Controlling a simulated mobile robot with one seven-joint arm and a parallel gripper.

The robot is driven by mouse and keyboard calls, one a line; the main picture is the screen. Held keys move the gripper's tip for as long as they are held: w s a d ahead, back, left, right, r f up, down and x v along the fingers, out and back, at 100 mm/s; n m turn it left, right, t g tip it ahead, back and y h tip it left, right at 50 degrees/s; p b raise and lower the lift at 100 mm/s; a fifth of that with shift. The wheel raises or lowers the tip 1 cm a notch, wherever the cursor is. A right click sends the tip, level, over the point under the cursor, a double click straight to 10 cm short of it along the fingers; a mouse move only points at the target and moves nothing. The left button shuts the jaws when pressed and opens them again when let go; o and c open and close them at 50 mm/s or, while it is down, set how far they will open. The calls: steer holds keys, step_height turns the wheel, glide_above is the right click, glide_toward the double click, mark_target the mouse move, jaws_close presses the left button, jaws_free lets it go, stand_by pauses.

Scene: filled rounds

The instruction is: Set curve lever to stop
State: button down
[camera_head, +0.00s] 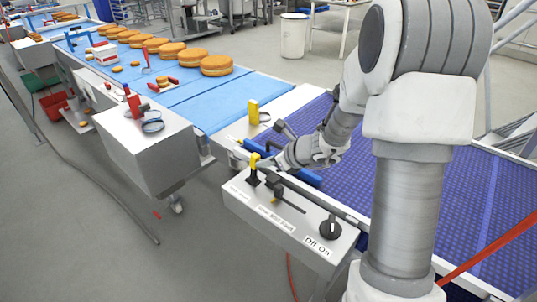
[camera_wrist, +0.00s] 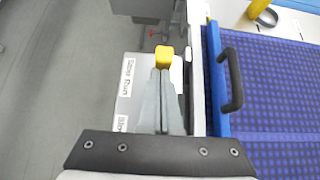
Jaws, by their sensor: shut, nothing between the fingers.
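The curve lever (camera_head: 254,163) has a yellow tip and a dark base, and stands on the far end of a white control box (camera_head: 295,222). In the wrist view its yellow tip (camera_wrist: 162,53) shows just beyond my fingertips. My gripper (camera_head: 268,162) is shut and empty, right beside the lever; I cannot tell whether it touches. A "Stop Run" label (camera_wrist: 128,78) lies on the box left of my fingers in the wrist view. The fingers hide the lever's lower part there, so its exact setting is unclear.
The box also has a slotted slider (camera_head: 276,197) and a black Off/On knob (camera_head: 330,228). A purple-blue conveyor (camera_head: 430,185) lies to the right, with a blue rail and black handle (camera_wrist: 233,80) close to my gripper. A light blue belt (camera_head: 228,98) carries several cakes.

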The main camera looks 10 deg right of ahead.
mark_target(254, 155)
steer(key=shift+w+a+r+g+h+p, duration=0.7)
steer(key=shift+w+r+g+p, duration=0.2)
steer(key=shift+p, duration=3)
steer(key=w+a+g+p, duration=0.1)
steer(key=p, duration=0.2)
steer(key=shift+w+f+h, duration=0.1)
steer(key=shift+h, duration=0.3)
steer(key=shift+w+a+f+p, duration=0.1)
steer(key=shift+w+a+p, duration=0.25)
steer(key=shift+w+p, duration=0.25)
steer(key=shift+w+a+f+p, duration=0.1)
steer(key=shift+w+a+p, duration=0.2)
steer(key=shift+w+p, duration=0.25)
steer(key=shift+a+r, duration=0.1)
steer(key=shift+a, duration=0.05)
steer(key=shift+r, duration=0.1)
